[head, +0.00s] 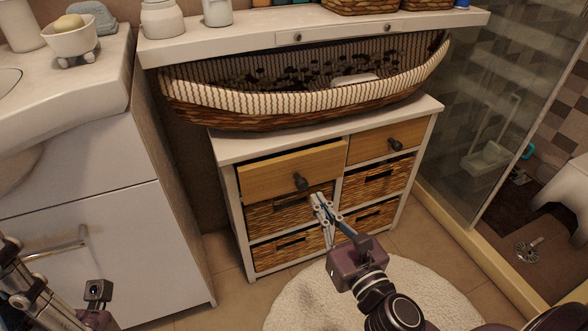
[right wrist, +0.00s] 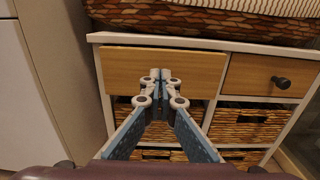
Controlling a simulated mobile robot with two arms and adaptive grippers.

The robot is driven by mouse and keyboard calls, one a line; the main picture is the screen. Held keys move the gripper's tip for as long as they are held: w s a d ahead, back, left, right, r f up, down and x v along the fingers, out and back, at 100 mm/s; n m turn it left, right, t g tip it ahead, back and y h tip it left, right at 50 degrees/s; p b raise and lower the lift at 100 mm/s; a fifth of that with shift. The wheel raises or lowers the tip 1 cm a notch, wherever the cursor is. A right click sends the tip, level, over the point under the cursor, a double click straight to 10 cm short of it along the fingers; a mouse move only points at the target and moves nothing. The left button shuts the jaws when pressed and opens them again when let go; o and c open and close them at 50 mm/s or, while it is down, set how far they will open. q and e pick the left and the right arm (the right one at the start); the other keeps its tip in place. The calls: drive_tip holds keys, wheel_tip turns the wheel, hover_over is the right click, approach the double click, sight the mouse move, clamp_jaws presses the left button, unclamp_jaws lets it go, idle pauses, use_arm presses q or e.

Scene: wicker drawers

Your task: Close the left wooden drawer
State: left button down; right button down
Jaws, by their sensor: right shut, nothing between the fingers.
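The left wooden drawer (head: 270,174) is the upper left one of the white cabinet and stands partly pulled out, with a dark gap above its front. The drawer front (right wrist: 205,68) also shows in the right wrist view, where my fingers hide the knob.
The right wooden drawer (head: 372,144) is flush with the cabinet (head: 225,150). Wicker drawers (head: 375,181) sit below. A large striped basket (head: 300,108) rests on top. A white vanity (head: 90,230) stands left, a glass shower panel (head: 470,110) right. A round rug (head: 300,305) lies in front.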

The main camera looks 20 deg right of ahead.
sight(294, 162)
drive_tip(key=w, duration=0.4)
drive_tip(key=w+b, duration=0.1)
drive_tip(key=w, duration=0.3)
drive_tip(key=w+b, duration=0.1)
drive_tip(key=w, duration=0.3)
drive_tip(key=shift+a, duration=0.25)
drive_tip(key=shift+w+r, duration=0.15)
drive_tip(key=shift+w, duration=0.25)
drive_tip(key=shift+w+p, duration=0.7)
drive_tip(key=shift+w, duration=0.75)
drive_tip(key=shift+f, duration=0.2)
drive_tip(key=shift+s, duration=0.1)
